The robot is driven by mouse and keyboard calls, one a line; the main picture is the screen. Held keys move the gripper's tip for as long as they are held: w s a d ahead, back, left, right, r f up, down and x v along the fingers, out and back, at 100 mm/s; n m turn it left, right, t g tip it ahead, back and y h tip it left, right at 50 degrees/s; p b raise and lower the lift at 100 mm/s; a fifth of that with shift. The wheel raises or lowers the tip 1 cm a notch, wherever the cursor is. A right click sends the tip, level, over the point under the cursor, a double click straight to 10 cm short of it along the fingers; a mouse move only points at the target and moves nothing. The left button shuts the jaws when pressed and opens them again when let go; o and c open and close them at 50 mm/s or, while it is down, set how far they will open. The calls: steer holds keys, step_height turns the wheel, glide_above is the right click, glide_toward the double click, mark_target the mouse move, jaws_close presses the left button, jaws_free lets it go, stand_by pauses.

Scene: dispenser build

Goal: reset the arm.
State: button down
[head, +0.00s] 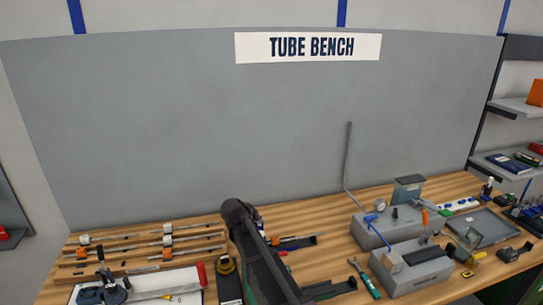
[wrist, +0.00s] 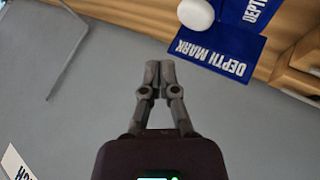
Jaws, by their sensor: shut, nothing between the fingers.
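My gripper (wrist: 159,72) shows in the wrist view with its two dark fingers together and nothing between them. Beyond the fingertips is the plain grey back panel (wrist: 230,120). The fingers touch nothing that I can see. In the head view my dark arm rises over the front middle of the bench; the fingers cannot be made out there.
The wooden bench (head: 330,216) holds tubes on a rack (head: 150,247) at left and a grey machine (head: 385,230) with a bent rod (head: 348,160) at right. Blue depth-mark labels (wrist: 213,50) and a white round object (wrist: 196,13) show in the wrist view.

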steer(key=s+d+f+g+y, duration=0.1)
steer(key=s+d+g, duration=0.1)
steer(key=s+d, duration=0.4)
steer(key=s+d+f+m+g+y, duration=0.1)
steer(key=s+d+f+g, duration=0.1)
steer(key=s+d, duration=0.3)
steer(key=s+d+f+m+g, duration=0.1)
steer(key=s+d+f+g, duration=0.1)
steer(key=s+d, duration=0.4)
steer(key=shift+s+d+y, duration=0.2)
steer(key=shift+d, duration=0.45)
steer(key=shift+s+d+y, duration=0.15)
steer(key=shift+d+y, duration=0.05)
steer(key=shift+d, duration=0.45)
steer(key=s+d+g+y, duration=0.1)
steer(key=s+d+y, duration=0.1)
steer(key=s, duration=0.6)
steer(key=shift+d+f+g, duration=0.25)
steer(key=shift+d+g, duration=0.05)
steer(key=shift+d, duration=0.45)
steer(key=shift+s+d, duration=0.1)
steer(key=shift+d, duration=0.15)
